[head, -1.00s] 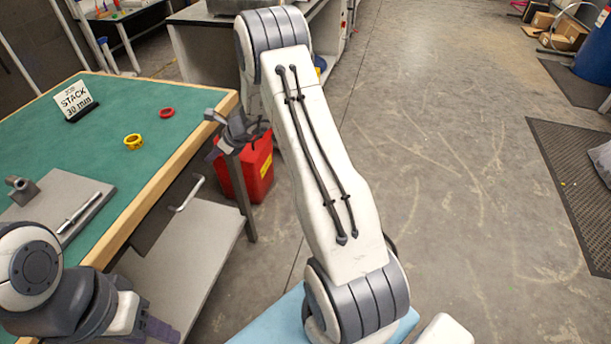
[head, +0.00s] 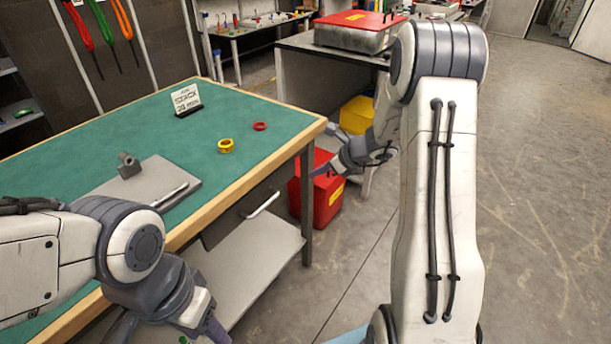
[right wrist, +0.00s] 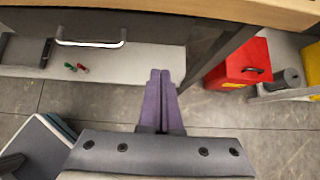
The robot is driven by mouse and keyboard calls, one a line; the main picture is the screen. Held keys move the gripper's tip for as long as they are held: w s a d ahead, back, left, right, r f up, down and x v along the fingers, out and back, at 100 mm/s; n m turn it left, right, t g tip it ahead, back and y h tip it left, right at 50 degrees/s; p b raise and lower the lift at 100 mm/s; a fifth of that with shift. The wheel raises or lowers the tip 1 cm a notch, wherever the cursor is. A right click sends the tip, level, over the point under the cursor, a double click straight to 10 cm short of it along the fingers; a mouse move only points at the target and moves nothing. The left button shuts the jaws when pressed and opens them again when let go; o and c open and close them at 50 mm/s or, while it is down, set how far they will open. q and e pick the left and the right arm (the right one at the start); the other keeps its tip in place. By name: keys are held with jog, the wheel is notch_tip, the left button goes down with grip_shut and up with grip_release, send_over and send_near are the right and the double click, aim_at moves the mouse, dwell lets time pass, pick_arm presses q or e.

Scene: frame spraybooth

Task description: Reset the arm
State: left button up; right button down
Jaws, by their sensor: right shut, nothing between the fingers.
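My right arm reaches forward on the right side of the head view. Its gripper (head: 326,168) is beside the workbench's right end, just past the bench corner. In the right wrist view its two purple fingers (right wrist: 160,75) lie together with nothing between them, over open floor in front of the bench. My left arm bends in at the lower left of the head view, in front of the bench edge. Only part of the left gripper (head: 212,330) shows at the bottom edge, so its opening is unclear.
The green-topped bench (head: 120,141) holds a yellow ring (head: 225,146), a red ring (head: 260,126), a sign (head: 186,98) and a grey plate (head: 135,188). A red bin (head: 325,205) stands by its right leg, close to my right gripper. Floor at right is clear.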

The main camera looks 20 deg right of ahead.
jog(key=s+a+r+n+g+p, duration=0.3)
jog(key=s+a+r+n, duration=0.5)
jog(key=a, duration=0.4)
jog(key=s+a+r+n+g+p, duration=0.35)
jog(key=s+a+r+n, duration=0.25)
jog(key=s+a+n, duration=0.45)
jog(key=s+r+n+h+p, duration=0.2)
jog(key=s+n, duration=0.6)
jog(key=n, duration=0.1)
jog(key=s+r+n+g+h+p, duration=0.1)
jog(key=s+r+n+h+p, duration=0.1)
jog(key=s+n, duration=0.7)
jog(key=shift+a+r+p, duration=0.25)
jog(key=shift+r+p, duration=0.05)
jog(key=shift+r, duration=0.55)
